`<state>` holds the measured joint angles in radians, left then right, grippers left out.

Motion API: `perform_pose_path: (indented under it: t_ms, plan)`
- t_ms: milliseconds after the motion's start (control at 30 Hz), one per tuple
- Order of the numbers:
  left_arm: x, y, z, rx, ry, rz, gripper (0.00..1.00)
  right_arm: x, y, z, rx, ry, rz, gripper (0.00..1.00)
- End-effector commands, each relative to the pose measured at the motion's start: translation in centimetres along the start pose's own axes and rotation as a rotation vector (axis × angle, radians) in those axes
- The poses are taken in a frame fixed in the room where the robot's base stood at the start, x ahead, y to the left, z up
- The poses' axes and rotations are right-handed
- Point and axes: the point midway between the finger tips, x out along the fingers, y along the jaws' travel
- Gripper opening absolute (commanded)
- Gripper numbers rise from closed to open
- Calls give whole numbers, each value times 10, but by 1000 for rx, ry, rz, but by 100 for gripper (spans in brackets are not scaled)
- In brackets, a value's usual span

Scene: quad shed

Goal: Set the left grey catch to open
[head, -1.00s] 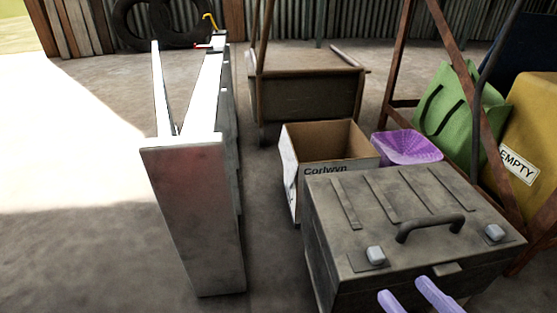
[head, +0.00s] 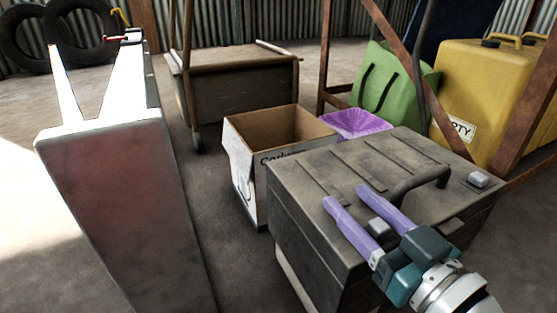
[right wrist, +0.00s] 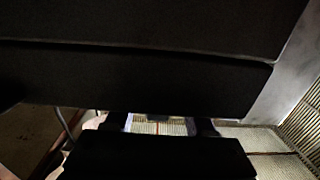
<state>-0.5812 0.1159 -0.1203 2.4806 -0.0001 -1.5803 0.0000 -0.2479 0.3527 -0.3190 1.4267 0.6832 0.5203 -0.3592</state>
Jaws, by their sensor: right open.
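A dark grey metal box (head: 310,215) stands on the floor with a ribbed lid and a bar handle (head: 420,183). The left grey catch (head: 378,228) is a small light block near the lid's front edge. My right gripper (head: 344,194) is open, and its two lilac fingers reach over the lid. In the head view the catch shows between the fingers, nearer their base than their tips. I cannot tell whether they touch it. The right grey catch (head: 479,179) sits clear of the gripper. The right wrist view is mostly dark and shows no catch. My left gripper is not in view.
An open cardboard box (head: 243,178) and a purple basket (head: 356,124) stand behind the metal box. A green bag (head: 385,85) and yellow container (head: 490,80) are at the right, behind a rusty frame (head: 535,120). A tall pale metal piece (head: 110,190) stands left.

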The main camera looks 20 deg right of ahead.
Motion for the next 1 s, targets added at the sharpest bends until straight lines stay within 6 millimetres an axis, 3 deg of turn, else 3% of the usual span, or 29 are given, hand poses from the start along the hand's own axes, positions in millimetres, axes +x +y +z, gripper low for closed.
perform_pose_path:
  t_ms: [267, 733, 1000]
  plan:
    - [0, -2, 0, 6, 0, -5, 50, 2, 0, -1, 1, 0, 0, 54]
    - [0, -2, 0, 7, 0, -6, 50, 1, 0, 0, 1, -1, 0, 1]
    - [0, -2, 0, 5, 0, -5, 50, 1, 0, 0, 1, -1, 0, 0]
